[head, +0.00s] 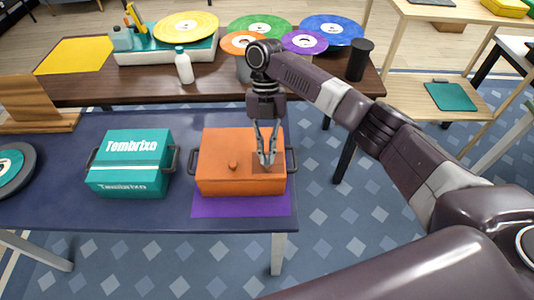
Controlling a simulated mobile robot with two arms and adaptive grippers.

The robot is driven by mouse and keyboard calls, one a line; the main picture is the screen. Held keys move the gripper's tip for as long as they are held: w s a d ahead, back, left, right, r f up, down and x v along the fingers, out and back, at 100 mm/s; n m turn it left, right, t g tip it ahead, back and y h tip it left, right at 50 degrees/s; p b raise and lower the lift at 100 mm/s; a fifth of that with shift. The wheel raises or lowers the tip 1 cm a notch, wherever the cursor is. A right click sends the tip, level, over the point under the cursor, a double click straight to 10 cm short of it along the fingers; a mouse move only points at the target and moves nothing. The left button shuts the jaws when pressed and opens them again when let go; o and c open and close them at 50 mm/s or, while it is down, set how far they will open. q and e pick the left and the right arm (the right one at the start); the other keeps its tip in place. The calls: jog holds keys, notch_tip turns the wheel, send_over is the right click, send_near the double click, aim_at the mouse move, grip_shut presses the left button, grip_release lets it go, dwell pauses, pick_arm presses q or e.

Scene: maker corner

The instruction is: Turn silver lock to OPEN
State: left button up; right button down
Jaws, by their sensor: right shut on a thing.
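The orange box (222,178) stands on the blue table, with a small round orange knob (233,166) on its face and dark handles at both sides. My right gripper (267,158) reaches down from above to the right part of the box, at a darker brown patch. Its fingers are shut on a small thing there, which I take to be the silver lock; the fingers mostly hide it. I cannot read its position or any OPEN marking. My left gripper is not in view.
A teal box (129,178) marked Tombrixo stands left of the orange box. A purple mat (240,206) lies under the orange box. A dark wooden bench (140,90) behind holds a white bottle (184,67), colored discs and a black cylinder (359,60).

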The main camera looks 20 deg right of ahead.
dwell(0.3)
jog(key=c, duration=2.1)
grip_release()
jog(key=v, duration=1.2)
